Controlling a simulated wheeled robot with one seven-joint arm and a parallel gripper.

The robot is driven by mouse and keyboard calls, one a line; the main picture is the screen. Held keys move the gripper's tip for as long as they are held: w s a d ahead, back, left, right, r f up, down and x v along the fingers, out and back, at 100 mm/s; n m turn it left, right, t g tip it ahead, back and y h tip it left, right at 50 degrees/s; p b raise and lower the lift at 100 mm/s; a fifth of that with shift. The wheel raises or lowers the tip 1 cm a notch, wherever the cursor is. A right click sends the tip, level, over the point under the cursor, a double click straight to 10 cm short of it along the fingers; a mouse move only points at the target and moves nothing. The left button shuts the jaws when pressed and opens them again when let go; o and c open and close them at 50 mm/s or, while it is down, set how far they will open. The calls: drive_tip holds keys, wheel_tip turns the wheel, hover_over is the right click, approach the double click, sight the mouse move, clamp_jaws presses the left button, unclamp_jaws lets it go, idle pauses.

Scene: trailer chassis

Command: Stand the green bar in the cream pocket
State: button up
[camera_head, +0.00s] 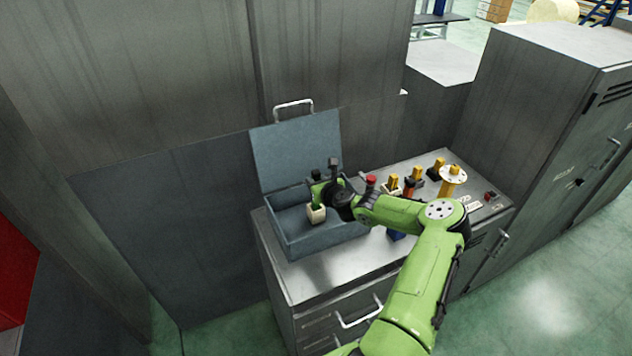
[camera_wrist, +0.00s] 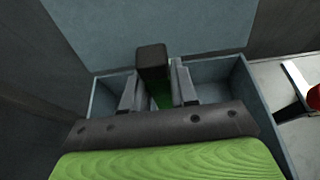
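The green bar (camera_head: 317,204) shows in the head view as a green part just above the cream pocket (camera_head: 316,215), seemingly upright with its lower end at or in the mouth. How deep it sits cannot be told. In the wrist view the bar has a dark cap (camera_wrist: 152,61) and a green body below it. My gripper (camera_head: 327,190) is over the open blue-grey box, its fingers (camera_wrist: 157,88) on both sides of the bar and close against it. The pocket does not show in the wrist view.
The blue-grey box (camera_head: 325,246) has walls around the pocket and a raised lid (camera_head: 297,152) behind. On the cabinet top to the right stand a red-topped piece (camera_head: 371,180), several yellow-and-dark pieces (camera_head: 418,173) and a yellow post with a white disc (camera_head: 453,173). The front left of the cabinet top is clear.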

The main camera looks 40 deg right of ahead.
drive_tip(key=o, duration=0.4)
